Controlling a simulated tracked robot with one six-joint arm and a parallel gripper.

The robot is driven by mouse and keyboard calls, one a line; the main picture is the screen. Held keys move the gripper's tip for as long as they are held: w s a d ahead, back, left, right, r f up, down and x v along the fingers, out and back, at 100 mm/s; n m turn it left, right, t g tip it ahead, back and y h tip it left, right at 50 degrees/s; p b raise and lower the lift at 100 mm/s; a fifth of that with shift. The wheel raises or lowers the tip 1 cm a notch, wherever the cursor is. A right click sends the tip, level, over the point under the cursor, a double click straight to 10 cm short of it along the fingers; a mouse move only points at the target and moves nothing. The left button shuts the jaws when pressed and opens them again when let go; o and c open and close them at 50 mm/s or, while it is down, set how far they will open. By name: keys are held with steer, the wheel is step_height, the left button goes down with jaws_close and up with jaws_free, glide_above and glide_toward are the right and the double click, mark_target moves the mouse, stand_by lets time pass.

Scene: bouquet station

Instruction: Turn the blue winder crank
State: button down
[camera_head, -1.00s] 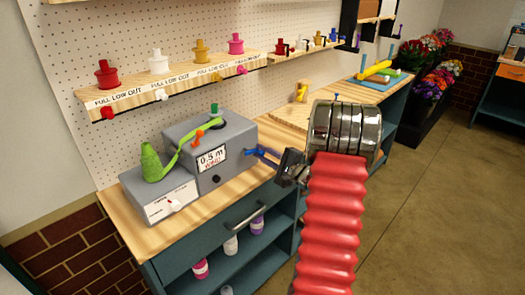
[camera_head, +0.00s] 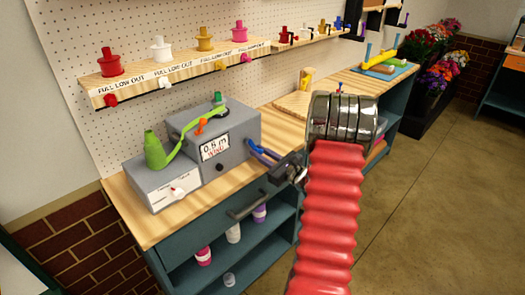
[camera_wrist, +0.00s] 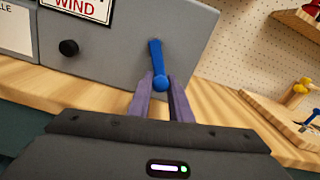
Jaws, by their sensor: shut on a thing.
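The blue winder crank (camera_wrist: 155,58) is on the side of the grey winder box (camera_head: 235,140). In the wrist view its arm hangs down from the hub to a round blue knob (camera_wrist: 160,84). My gripper (camera_wrist: 161,78) is shut on the knob, one purple finger on each side. In the head view my gripper (camera_head: 266,155) is at the box's right side, and the crank is hard to tell from the fingers. The display (camera_head: 215,146) reads about 0.8 m above WIND. Green ribbon (camera_head: 182,144) runs from a green cone (camera_head: 154,150) to the winder's top.
A black knob (camera_wrist: 68,48) is on the winder's front. A wooden stand (camera_head: 305,80) and blue tray (camera_head: 385,72) are farther along the bench. A shelf of coloured spools (camera_head: 175,70) is above.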

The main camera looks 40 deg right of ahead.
steer(key=m, duration=0.2)
steer(key=a+m, duration=0.2)
steer(key=m, duration=0.1)
steer(key=shift+a+f+m, duration=0.15)
steer(key=shift+f+m, duration=0.15)
steer(key=shift+f, duration=0.05)
steer(key=m, duration=0.1)
steer(key=a+m, duration=0.1)
steer(key=m, duration=0.1)
steer(key=a+m, duration=0.1)
steer(key=m, duration=0.1)
steer(key=shift+s+r, duration=0.1)
steer(key=shift+r, duration=0.15)
steer(key=c, duration=1.6)
jaws_free()
steer(key=s, duration=1.3)
steer(key=shift+s+d, duration=0.15)
steer(key=shift+s, duration=0.25)
